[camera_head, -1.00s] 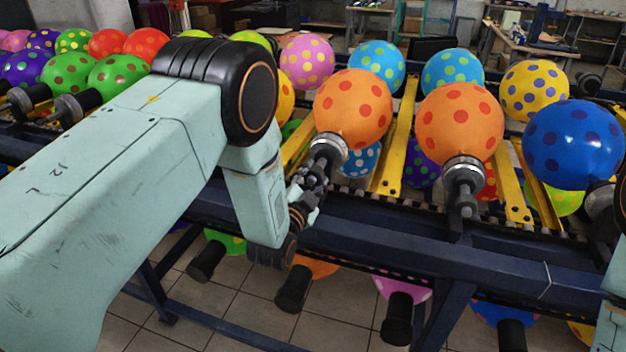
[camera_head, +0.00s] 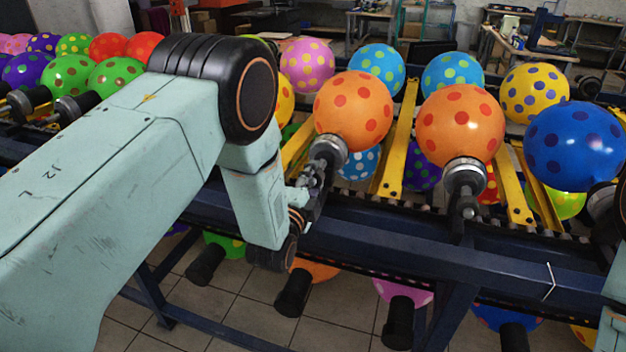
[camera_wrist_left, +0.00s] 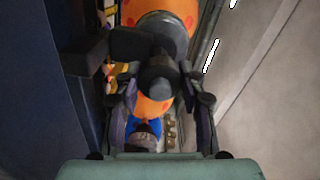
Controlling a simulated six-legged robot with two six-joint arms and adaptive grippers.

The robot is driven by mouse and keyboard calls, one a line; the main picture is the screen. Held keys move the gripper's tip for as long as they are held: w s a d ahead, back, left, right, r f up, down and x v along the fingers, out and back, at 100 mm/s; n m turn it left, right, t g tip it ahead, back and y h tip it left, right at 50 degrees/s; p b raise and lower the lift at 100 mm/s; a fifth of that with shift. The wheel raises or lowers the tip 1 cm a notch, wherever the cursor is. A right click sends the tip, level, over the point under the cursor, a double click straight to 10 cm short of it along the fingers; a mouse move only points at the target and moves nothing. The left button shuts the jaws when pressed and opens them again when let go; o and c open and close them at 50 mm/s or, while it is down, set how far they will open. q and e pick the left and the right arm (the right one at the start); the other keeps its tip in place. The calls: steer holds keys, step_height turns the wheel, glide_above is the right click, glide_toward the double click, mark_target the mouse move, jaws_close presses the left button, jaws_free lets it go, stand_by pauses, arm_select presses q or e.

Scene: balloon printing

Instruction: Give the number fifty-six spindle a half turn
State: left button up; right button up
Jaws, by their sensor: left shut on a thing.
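My left gripper (camera_head: 314,190) is shut on the dark spindle (camera_wrist_left: 160,78) below an orange balloon with red dots (camera_head: 353,111). In the left wrist view its two fingers stand on either side of the spindle's end. The balloon sits on the spindle's silver and black collar (camera_head: 328,150). No number is legible on the spindle, so I cannot tell which one is fifty-six. A second spindle (camera_head: 465,184) to the right carries another orange balloon with red dots (camera_head: 460,125). Only a pale piece of my right arm shows at the right edge; its gripper is out of view.
A dark blue rail (camera_head: 440,245) runs along the front of the machine. Yellow bars (camera_head: 401,140) stand between the spindles. A blue balloon (camera_head: 575,146) is at the right. More balloons hang below the rail over the tiled floor (camera_head: 235,315).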

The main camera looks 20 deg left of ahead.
arm_select(q)
steer(key=shift+s+f, duration=0.1)
steer(key=o, duration=1.1)
steer(key=shift+d, duration=0.1)
steer(key=shift+o, duration=0.2)
steer(key=s, duration=1.2)
steer(key=shift+a, duration=0.3)
